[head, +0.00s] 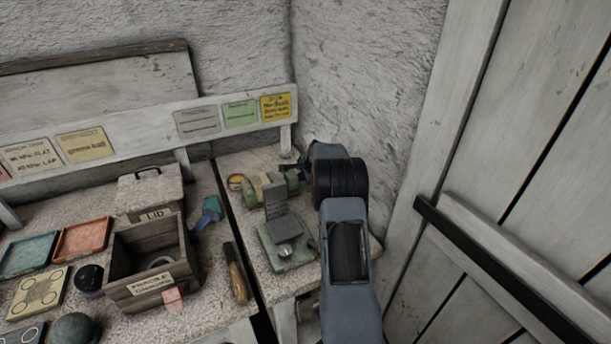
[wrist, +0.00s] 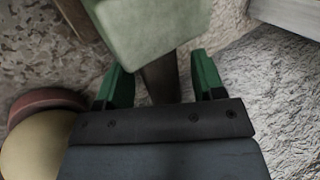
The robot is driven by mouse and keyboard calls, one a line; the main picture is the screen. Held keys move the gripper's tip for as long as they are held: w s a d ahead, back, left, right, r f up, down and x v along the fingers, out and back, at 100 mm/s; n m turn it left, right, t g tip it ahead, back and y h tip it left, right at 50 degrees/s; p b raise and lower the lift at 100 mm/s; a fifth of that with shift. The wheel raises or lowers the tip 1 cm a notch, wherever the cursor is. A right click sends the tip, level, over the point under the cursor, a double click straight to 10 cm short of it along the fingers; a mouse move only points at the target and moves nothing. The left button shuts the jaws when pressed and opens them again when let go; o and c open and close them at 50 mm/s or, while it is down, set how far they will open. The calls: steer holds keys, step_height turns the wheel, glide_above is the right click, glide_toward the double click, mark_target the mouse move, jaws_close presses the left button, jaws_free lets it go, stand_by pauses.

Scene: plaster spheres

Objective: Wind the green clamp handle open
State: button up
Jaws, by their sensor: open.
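A worn green clamp (head: 264,183) stands at the back of the right-hand bench section, near the wall corner. My gripper (head: 288,168) is beside its right end, partly hidden by my own wrist. In the wrist view my gripper (wrist: 161,78) is open, with its two green fingers apart. A dark brownish bar (wrist: 160,80) lies between the fingers, with visible gaps on both sides. A pale green block (wrist: 150,30), seemingly part of the clamp, is just beyond the fingertips. I cannot make out the handle's full shape in either view.
A green stand with a grey plate (head: 281,208) is in front of the clamp. A round yellow-and-red thing (head: 236,182) is left of it; a similar one (wrist: 42,140) is close beside my gripper. The rough wall (head: 390,70) is close on the right.

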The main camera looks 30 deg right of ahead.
steer(key=v, duration=1.3)
steer(key=shift+s+r+b, duration=0.25)
steer(key=shift+r+b, duration=0.05)
steer(key=shift+b, duration=0.15)
steer(key=s+a+f+n, duration=0.1)
steer(key=s+f+n+g, duration=0.1)
steer(key=s+n, duration=0.1)
steer(key=s+a+f+n+g, duration=0.1)
steer(key=f, duration=0.1)
steer(key=shift+s+a+f+y, duration=0.15)
steer(key=shift+s+a+y, duration=0.05)
steer(key=shift+a+y, duration=0.15)
steer(key=s+a+r+n+p, duration=0.1)
steer(key=s+a+r+n, duration=0.2)
steer(key=s+a+n, duration=0.4)
steer(key=s+a+r+n+g+p, duration=0.1)
steer(key=s+a+r+n, duration=0.2)
steer(key=s+a+n, duration=0.5)
steer(key=s+a, duration=0.7)
steer(key=a, duration=0.4)
steer(key=shift+a+n, duration=0.3)
steer(key=shift+a, duration=0.05)
